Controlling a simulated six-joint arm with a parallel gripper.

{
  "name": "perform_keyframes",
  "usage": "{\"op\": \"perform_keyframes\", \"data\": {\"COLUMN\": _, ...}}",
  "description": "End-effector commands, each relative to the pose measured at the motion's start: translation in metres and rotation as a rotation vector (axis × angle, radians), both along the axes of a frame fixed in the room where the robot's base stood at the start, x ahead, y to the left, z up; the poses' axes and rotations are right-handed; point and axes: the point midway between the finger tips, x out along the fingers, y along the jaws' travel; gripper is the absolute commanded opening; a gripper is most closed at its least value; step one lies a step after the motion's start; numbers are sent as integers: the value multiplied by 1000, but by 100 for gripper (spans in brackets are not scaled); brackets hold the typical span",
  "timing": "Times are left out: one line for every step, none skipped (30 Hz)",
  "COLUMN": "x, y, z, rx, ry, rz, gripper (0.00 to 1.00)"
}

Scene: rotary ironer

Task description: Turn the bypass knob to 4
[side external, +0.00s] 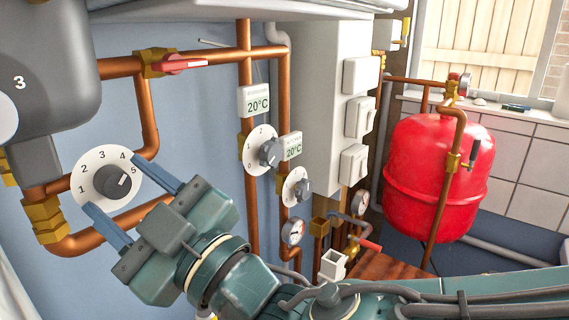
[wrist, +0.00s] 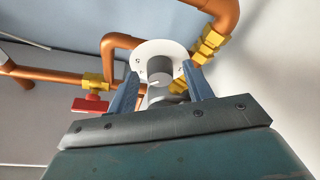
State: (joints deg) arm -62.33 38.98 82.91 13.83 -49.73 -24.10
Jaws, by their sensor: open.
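A grey knob (side external: 111,182) sits on a round white dial numbered up to 5 (side external: 88,165), on the copper pipework at left. Its light mark points right, near the 5 side; the exact setting is hard to read. I cannot see a label naming it as the bypass knob. My gripper (side external: 113,183) is open, with its blue fingers pointing at this dial, one on each side of the knob. In the wrist view the knob (wrist: 160,71) shows between the fingertips (wrist: 160,75), with gaps on both sides. I see no clear contact.
Two smaller dials, the upper (side external: 266,151) and lower (side external: 301,188), stand right of my gripper near 20°C displays. A red valve handle (side external: 184,64) is on the upper pipe. A grey housing (side external: 50,70) is at upper left. A red tank (side external: 440,175) stands far right.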

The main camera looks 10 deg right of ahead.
Motion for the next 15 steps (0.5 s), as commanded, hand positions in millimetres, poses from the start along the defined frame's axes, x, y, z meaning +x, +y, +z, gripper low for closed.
{"op": "perform_keyframes", "data": {"x": 0, "y": 0, "z": 0, "rx": 0, "ry": 0, "rz": 0, "gripper": 51}}
{"op": "perform_keyframes", "data": {"x": 0, "y": 0, "z": 0, "rx": 0, "ry": 0, "rz": 0, "gripper": 51}}
{"op": "perform_keyframes", "data": {"x": -1, "y": -1, "z": 0, "rx": 0, "ry": 0, "rz": 0, "gripper": 51}}
{"op": "perform_keyframes", "data": {"x": -1, "y": -1, "z": 0, "rx": 0, "ry": 0, "rz": 0, "gripper": 51}}
{"op": "perform_keyframes", "data": {"x": -2, "y": -2, "z": -1, "rx": 0, "ry": 0, "rz": 0, "gripper": 51}}
{"op": "perform_keyframes", "data": {"x": -2, "y": -3, "z": -1, "rx": 0, "ry": 0, "rz": 0, "gripper": 51}}
{"op": "perform_keyframes", "data": {"x": -3, "y": -4, "z": -2, "rx": 1, "ry": 1, "rz": 0, "gripper": 51}}
{"op": "perform_keyframes", "data": {"x": -4, "y": -4, "z": -2, "rx": 1, "ry": 1, "rz": 0, "gripper": 51}}
{"op": "perform_keyframes", "data": {"x": -5, "y": -6, "z": -2, "rx": 1, "ry": 1, "rz": 0, "gripper": 51}}
{"op": "perform_keyframes", "data": {"x": -6, "y": -7, "z": -3, "rx": 0, "ry": 1, "rz": 0, "gripper": 51}}
{"op": "perform_keyframes", "data": {"x": -7, "y": -9, "z": -4, "rx": -1, "ry": 2, "rz": 0, "gripper": 51}}
{"op": "perform_keyframes", "data": {"x": -8, "y": -11, "z": -5, "rx": -1, "ry": 1, "rz": -1, "gripper": 51}}
{"op": "perform_keyframes", "data": {"x": -10, "y": -13, "z": -5, "rx": -1, "ry": 1, "rz": 0, "gripper": 51}}
{"op": "perform_keyframes", "data": {"x": -11, "y": -15, "z": -6, "rx": -1, "ry": 1, "rz": 0, "gripper": 51}}
{"op": "perform_keyframes", "data": {"x": -13, "y": -17, "z": -7, "rx": -1, "ry": 0, "rz": 1, "gripper": 51}}
